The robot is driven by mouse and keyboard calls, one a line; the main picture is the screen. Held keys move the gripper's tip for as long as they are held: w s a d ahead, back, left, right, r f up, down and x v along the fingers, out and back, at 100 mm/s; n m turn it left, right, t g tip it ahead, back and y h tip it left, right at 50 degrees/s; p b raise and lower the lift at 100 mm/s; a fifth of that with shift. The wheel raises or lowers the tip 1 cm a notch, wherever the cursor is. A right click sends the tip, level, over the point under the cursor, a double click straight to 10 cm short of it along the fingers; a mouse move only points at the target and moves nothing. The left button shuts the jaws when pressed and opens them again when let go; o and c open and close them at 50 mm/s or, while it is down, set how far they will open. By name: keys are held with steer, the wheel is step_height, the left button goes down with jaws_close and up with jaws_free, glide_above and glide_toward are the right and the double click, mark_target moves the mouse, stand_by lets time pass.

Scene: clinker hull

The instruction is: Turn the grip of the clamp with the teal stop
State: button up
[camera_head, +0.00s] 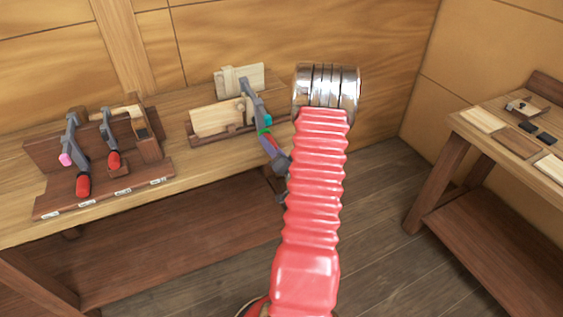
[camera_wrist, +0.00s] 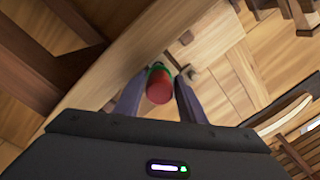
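The clamp with the teal stop (camera_head: 267,119) stands at the small wooden boards on the bench, in the middle of the head view. Its grey bar (camera_head: 248,95) leans down toward my gripper, and a green band (camera_head: 264,132) shows below the stop. My gripper (camera_head: 270,148) is at the clamp's lower end, largely hiding the grip there. In the wrist view the red grip (camera_wrist: 160,88) with the green band (camera_wrist: 157,69) lies between my two fingers, which appear to touch it on both sides. My gripper (camera_wrist: 162,84) looks shut on it.
Two more clamps with red grips (camera_head: 83,185) (camera_head: 113,160) stand on a rack (camera_head: 60,205) at the left; one has a pink stop (camera_head: 66,159). A second bench (camera_head: 460,125) with flat pieces stands at the right. Open floor (camera_head: 385,200) lies between the benches.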

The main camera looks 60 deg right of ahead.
steer(key=n, duration=0.5)
steer(key=shift+g, duration=0.3)
steer(key=n+h, duration=0.1)
steer(key=n, duration=0.4)
steer(key=shift+g, duration=0.3)
steer(key=shift+s+a+n, duration=0.1)
steer(key=shift+s+n, duration=0.2)
steer(key=v, duration=1.3)
steer(key=shift+a+f, duration=0.1)
steer(key=shift+a, duration=0.05)
